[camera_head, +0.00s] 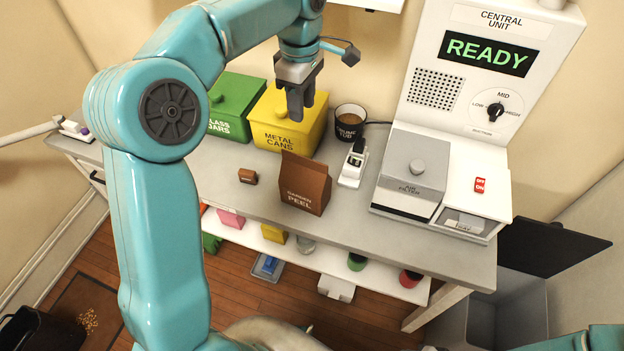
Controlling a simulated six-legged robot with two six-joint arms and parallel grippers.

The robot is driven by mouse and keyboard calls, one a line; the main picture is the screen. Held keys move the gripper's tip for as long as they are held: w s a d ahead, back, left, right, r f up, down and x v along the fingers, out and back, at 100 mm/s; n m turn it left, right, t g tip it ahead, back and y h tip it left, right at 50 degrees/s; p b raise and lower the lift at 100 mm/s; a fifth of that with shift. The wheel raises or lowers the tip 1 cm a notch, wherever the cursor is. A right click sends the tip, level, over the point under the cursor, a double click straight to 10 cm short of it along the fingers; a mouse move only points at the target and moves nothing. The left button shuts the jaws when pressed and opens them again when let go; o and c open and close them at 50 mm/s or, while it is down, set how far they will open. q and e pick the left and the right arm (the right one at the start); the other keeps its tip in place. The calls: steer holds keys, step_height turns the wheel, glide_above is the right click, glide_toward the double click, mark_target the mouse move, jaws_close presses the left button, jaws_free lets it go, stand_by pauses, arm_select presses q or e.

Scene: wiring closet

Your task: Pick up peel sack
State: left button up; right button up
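The peel sack (306,188) is a brown paper bag labelled "GARDEN PEEL". It stands upright on the grey worktop near the front edge, left of the middle. My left gripper (298,112) hangs pointing down above and behind the sack, in front of the yellow metal cans box. It is apart from the sack and nothing shows between its fingers. The fingers look close together, but the angle does not show whether they are open or shut. Only a teal part of my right arm shows at the bottom right corner; its gripper is out of view.
A yellow "METAL CANS" box (288,133), a green "GLASS JARS" box (232,104) and a dark tub (350,120) stand behind. A small brown block (248,176) lies left of the sack, a white device (353,168) right. The central unit (482,60) fills the right side.

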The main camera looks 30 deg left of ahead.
arm_select(q)
glide_above(305, 158)
steer(key=f, duration=0.6)
steer(key=a+f+b, duration=0.1)
steer(key=f, duration=0.2)
steer(key=shift+w+f, duration=0.1)
steer(key=shift+f, duration=0.3)
steer(key=shift+s+f, duration=0.3)
steer(key=shift+f, duration=0.15)
steer(key=f, duration=0.4)
steer(key=shift+w+d+f+p, duration=0.25)
steer(key=shift+d+f+p, duration=0.1)
steer(key=shift+d+f, duration=0.05)
steer(key=shift+s+a+f, duration=0.1)
steer(key=shift+f, duration=0.05)
steer(key=c, duration=0.3)
jaws_close()
